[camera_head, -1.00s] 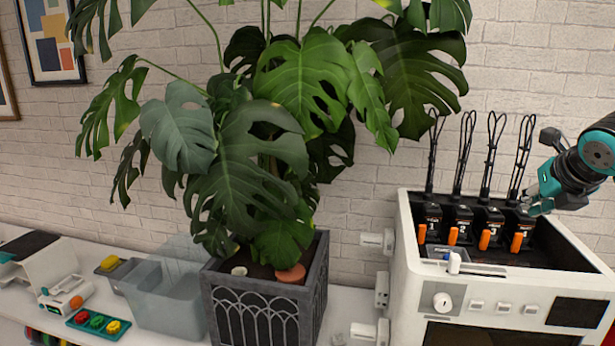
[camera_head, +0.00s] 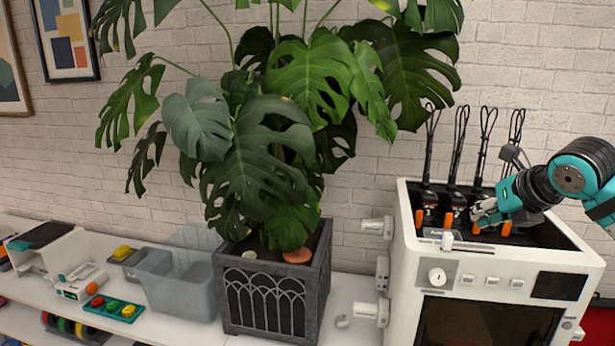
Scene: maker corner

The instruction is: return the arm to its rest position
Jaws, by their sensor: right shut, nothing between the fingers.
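My right arm comes in from the right edge in the head view. Its teal and dark gripper (camera_head: 482,211) is shut and empty. It hovers over the open top of the white machine (camera_head: 408,240), in front of the row of black modules with orange tabs. It hides part of the modules at the right. I cannot tell whether the fingers touch any of them. My left gripper is not in view.
A large monstera in a dark grey planter (camera_head: 272,330) stands left of the machine, its leaves spreading wide. A translucent grey bin (camera_head: 182,290), a tray of coloured buttons (camera_head: 112,308) and a white-orange device (camera_head: 82,283) stand farther left. White connectors (camera_head: 372,227) stick out from the machine's left side.

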